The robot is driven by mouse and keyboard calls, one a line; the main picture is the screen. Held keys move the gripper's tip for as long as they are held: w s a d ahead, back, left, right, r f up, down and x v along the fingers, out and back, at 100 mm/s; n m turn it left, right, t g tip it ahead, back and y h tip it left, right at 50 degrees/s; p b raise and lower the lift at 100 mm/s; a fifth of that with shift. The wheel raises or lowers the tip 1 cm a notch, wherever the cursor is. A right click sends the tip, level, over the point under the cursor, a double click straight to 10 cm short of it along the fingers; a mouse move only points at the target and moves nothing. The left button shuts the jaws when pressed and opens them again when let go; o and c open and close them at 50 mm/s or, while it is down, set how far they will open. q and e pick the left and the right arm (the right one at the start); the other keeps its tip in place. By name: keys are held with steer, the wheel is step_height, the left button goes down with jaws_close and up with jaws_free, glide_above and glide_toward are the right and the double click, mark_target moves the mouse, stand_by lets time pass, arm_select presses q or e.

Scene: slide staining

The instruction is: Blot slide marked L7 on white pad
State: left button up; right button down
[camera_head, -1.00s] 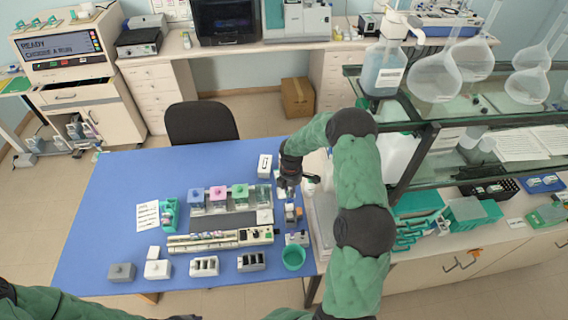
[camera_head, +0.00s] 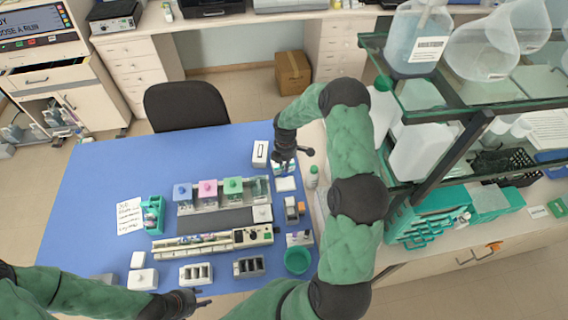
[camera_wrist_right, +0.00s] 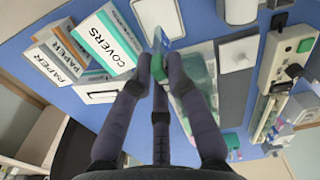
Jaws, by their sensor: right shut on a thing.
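My right gripper (camera_head: 290,157) is over the back right of the blue table. In the right wrist view its fingers (camera_wrist_right: 160,68) are shut on a thin slide (camera_wrist_right: 162,40), whose bluish end shows beyond the fingertips; its marking cannot be read. The white pad (camera_head: 286,184) lies flat on the table just in front of this gripper. In the right wrist view the white pad (camera_wrist_right: 157,16) shows just beyond the slide; I cannot tell whether they touch. My left gripper (camera_head: 200,299) is at the table's front edge, its fingers apart and empty.
A COVERS box (camera_wrist_right: 108,38) and PAPER boxes (camera_wrist_right: 55,62) stand beside the right gripper. A small bottle (camera_head: 313,177) and glass shelving (camera_head: 470,115) are on the right.

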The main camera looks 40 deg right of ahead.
steer(key=shift+w+d+f, duration=0.1)
steer(key=shift+w+f, duration=0.1)
steer(key=shift+f, duration=0.3)
steer(key=shift+f+b, duration=0.15)
steer(key=shift+b, duration=0.2)
steer(key=shift+f+b, duration=1)
steer(key=shift+f, duration=0.75)
steer(key=shift+f+b, duration=0.4)
steer(key=shift+f, duration=0.1)
steer(key=shift+s+f, duration=0.1)
stand_by(2.7)
step_height(320, 180, up, 6)
steer(key=p, duration=0.3)
steer(key=shift+p, duration=0.3)
